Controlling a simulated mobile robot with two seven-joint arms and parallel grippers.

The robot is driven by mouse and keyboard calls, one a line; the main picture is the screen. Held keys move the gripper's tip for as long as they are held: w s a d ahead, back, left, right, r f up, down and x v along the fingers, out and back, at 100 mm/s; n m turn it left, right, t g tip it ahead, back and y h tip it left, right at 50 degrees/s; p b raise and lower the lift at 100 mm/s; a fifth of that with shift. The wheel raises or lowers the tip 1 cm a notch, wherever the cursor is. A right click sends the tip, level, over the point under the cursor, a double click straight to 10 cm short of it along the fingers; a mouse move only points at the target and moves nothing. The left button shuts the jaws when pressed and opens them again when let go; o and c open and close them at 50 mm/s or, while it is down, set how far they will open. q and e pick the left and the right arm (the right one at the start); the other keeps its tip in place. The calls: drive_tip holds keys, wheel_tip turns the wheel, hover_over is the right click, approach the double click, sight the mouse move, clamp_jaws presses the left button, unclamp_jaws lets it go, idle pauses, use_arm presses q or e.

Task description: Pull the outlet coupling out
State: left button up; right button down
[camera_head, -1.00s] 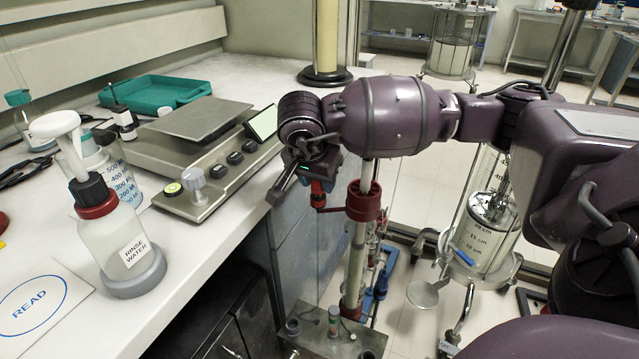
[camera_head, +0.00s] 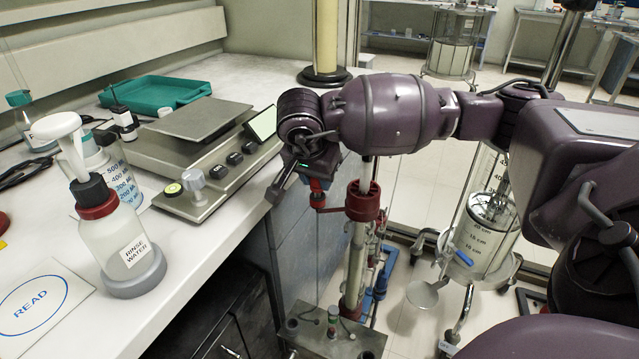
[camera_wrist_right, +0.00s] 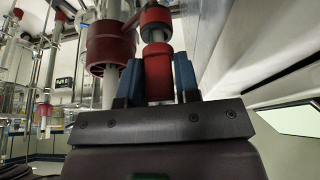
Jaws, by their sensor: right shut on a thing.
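My right gripper (camera_wrist_right: 157,85) is shut on a red cylindrical coupling (camera_wrist_right: 158,72), which sits between its blue fingers in the right wrist view. Another red fitting (camera_wrist_right: 155,18) is in line with it, with a short pale section between the two. In the head view, my right gripper (camera_head: 308,170) is beside the bench's edge, with a red part (camera_head: 317,190) just below it. The fingertips are largely hidden there. My left gripper is not in view.
A red-capped glass column (camera_head: 362,202) stands just right of the gripper. The bench on the left carries a balance (camera_head: 215,180), a rinse water bottle (camera_head: 125,240) and a green tray (camera_head: 155,93). A clear cylinder (camera_head: 475,235) stands on the right.

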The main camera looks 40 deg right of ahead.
drive_tip(key=shift+r, duration=0.4)
drive_tip(key=shift+r+p, duration=0.55)
drive_tip(key=shift+r, duration=0.9)
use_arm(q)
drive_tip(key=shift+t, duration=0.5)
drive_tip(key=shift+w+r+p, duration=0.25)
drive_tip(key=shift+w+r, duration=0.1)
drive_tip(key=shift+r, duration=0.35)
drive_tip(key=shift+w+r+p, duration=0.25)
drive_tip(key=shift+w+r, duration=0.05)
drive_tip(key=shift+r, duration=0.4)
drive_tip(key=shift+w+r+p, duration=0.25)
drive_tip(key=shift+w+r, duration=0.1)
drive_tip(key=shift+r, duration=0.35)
use_arm(e)
drive_tip(key=shift+r, duration=2.5)
drive_tip(key=shift+a+f, duration=0.1)
